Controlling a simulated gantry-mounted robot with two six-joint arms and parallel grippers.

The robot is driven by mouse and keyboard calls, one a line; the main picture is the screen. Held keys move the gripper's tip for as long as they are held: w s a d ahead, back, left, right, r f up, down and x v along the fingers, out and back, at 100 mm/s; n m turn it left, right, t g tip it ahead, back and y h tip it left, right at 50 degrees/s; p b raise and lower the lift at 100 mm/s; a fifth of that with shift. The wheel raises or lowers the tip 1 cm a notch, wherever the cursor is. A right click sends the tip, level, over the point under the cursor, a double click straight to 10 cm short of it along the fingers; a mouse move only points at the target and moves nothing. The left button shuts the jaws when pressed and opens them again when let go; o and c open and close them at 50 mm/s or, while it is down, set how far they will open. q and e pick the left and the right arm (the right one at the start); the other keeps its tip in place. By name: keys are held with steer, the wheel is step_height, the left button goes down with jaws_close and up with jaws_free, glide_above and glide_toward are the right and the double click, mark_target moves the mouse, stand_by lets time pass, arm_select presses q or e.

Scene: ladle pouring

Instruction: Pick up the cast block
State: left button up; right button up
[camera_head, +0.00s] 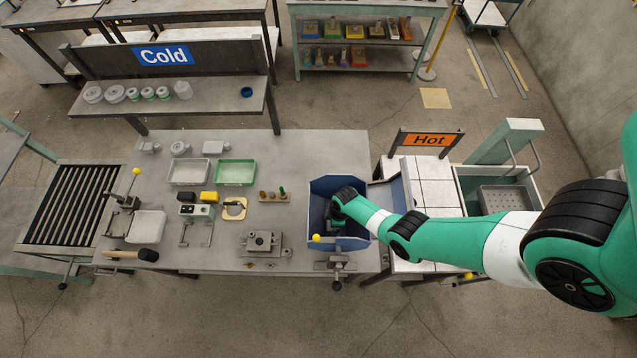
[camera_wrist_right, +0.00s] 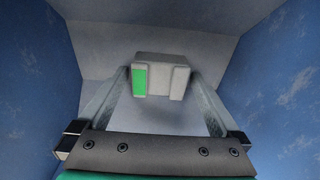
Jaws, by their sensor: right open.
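The cast block (camera_wrist_right: 160,66) shows in the right wrist view as a pale grey block with a notch and a green patch on one face. It is inside the blue bin (camera_head: 352,243), whose blue walls also show in the right wrist view (camera_wrist_right: 30,70). My right gripper (camera_head: 335,220) reaches down into the bin. In the wrist view its two fingers (camera_wrist_right: 157,82) are spread, one at each side of the block. I cannot tell whether they touch it. In the head view the arm hides the block. My left gripper is not in view.
The bin walls stand close around the right gripper. A yellow-knobbed clamp (camera_head: 335,264) is at the bin's front. Trays, a green tray (camera_head: 235,172) and small tools are on the table to the left. A Hot sign (camera_head: 430,140) stands to the right.

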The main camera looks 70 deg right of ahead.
steer(key=shift+d, duration=0.1)
steer(key=shift+c, duration=0.3)
steer(key=c, duration=1.4)
steer(key=shift+c, duration=0.4)
steer(key=shift+r, duration=0.1)
